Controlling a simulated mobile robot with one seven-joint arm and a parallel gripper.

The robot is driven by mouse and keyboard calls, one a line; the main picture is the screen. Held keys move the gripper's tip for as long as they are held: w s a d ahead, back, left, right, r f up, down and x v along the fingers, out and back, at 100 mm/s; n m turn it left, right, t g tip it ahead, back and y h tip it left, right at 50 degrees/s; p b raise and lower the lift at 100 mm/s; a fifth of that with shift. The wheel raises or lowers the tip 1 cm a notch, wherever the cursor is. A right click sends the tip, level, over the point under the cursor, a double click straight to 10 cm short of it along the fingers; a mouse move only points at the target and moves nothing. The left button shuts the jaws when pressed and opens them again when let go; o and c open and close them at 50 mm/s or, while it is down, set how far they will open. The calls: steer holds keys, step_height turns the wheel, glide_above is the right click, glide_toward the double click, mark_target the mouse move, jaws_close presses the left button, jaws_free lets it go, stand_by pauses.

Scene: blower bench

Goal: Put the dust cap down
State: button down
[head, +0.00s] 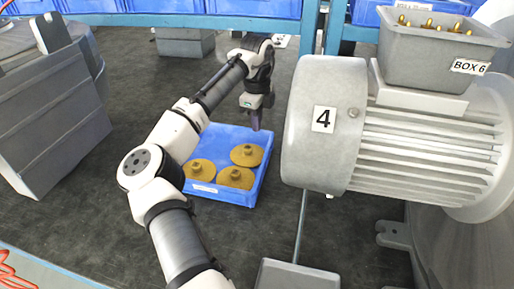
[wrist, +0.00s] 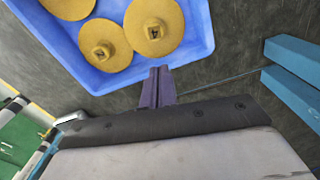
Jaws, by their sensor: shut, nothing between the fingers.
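Three mustard-yellow round caps with raised centres, which look like the dust caps, lie in a blue tray (head: 263,178) on the dark floor. In the head view one cap (head: 240,157) is at the back right, one (head: 232,180) at the front and one (head: 199,172) at the left. My gripper (head: 255,124) is shut and empty, above the tray's back right side. In the wrist view its purple fingers (wrist: 158,82) are together beside the tray rim (wrist: 197,50), near one cap (wrist: 150,12). My gripper is not touching any cap.
A large grey motor (head: 420,135) marked 4 stands close on the right. A grey bin (head: 432,60) marked BOX 6, holding brass-coloured pieces, sits on it. A grey box-like unit (head: 50,125) is at left. Blue shelving (head: 225,22) runs along the back. Dark floor left of the tray is clear.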

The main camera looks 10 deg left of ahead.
mark_target(237, 150)
step_height(237, 150, down, 10)
steer(key=shift+r+p, duration=0.1)
steer(key=shift+p, duration=0.55)
steer(key=a, duration=0.2)
steer(key=a+p, duration=0.1)
steer(key=a, duration=0.1)
steer(key=w+a+p, duration=0.1)
steer(key=a, duration=0.2)
steer(key=shift+w, duration=0.1)
